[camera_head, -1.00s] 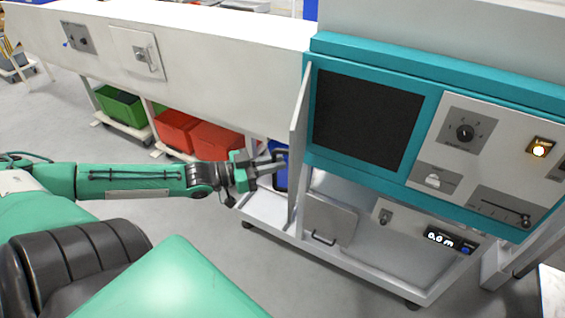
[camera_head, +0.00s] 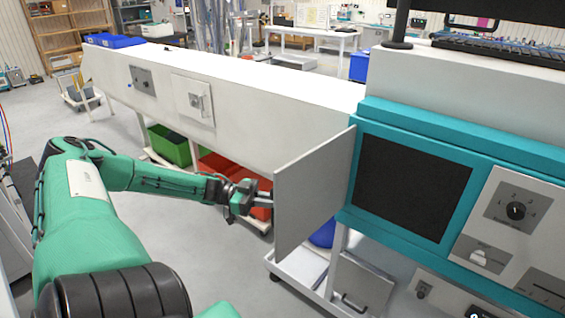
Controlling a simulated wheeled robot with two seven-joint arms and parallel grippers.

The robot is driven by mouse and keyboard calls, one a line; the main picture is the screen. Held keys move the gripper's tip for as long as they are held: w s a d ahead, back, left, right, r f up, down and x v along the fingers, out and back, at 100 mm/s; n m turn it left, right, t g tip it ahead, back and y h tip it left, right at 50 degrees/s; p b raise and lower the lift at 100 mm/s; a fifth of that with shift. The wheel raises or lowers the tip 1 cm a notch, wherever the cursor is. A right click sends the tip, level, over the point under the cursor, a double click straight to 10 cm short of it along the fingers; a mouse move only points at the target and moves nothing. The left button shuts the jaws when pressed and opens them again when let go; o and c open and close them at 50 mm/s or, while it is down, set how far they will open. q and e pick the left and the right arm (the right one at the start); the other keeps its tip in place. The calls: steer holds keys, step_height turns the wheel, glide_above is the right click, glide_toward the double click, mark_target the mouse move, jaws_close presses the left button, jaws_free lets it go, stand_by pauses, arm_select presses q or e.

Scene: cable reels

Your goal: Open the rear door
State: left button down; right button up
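A flat grey door panel (camera_head: 312,195) stands out from the left side of the teal-framed cabinet (camera_head: 430,125), beside its dark square window. I cannot tell from its look alone whether it is the rear door. My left gripper (camera_head: 262,201) is at the panel's free left edge, with its fingertips touching it or very close. The panel seems to hide part of the fingers, so I cannot tell whether they are open or shut. My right gripper is out of view.
A long white housing (camera_head: 240,95) with a small latched hatch (camera_head: 193,100) runs behind my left arm. Green (camera_head: 170,146) and red (camera_head: 217,165) bins stand under it. A lower grey flap with a handle (camera_head: 362,285) is below the cabinet.

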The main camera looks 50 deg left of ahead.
arm_select(q)
steer(key=shift+w+a+r, duration=0.1)
steer(key=shift+w+a, duration=0.05)
steer(key=shift+a, duration=0.6)
steer(key=shift+w+a+r, duration=0.1)
steer(key=shift+w+a, duration=0.05)
steer(key=shift+a, duration=0.6)
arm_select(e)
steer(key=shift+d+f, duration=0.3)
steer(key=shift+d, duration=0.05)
arm_select(q)
steer(key=c, duration=1.7)
jaws_free()
steer(key=shift+o, duration=0.7)
steer(key=shift+w+d+f, duration=0.1)
steer(key=shift+d, duration=0.1)
steer(key=shift+a, duration=0.1)
steer(key=p+v, duration=0.1)
steer(key=v, duration=1.2)
steer(key=shift+s+a+p, duration=0.2)
steer(key=shift+a+p, duration=0.1)
steer(key=shift+a, duration=0.05)
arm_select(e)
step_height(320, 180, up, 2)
